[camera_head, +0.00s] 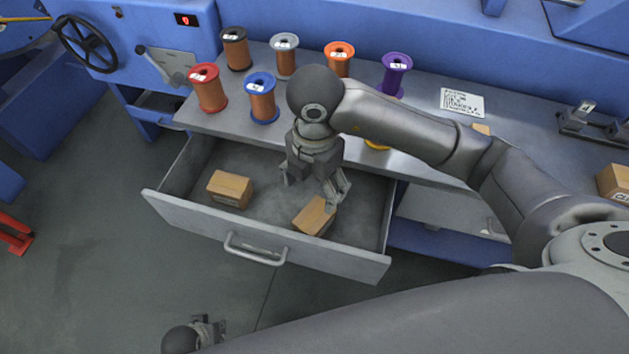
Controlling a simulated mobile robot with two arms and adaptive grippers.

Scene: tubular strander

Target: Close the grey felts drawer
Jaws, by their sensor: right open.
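The grey felts drawer (175,208) is pulled out from under the grey worktop, its front panel and bar handle (255,250) facing me. Two brown cardboard boxes lie inside: one box (230,188) at the left and one tilted box (314,216) at the right. My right gripper (311,190) is open and points down over the drawer. One of its fingers overlaps the right box in the picture; whether they touch I cannot tell. My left gripper (209,329) is low at the bottom edge, in front of the drawer and away from the handle; its fingers are too small to read.
Several wire spools, such as a red spool (208,88) and a purple spool (394,74), stand on the worktop (425,128) above the drawer. A label sheet (462,101) lies to their right. Open floor (110,285) lies in front and left.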

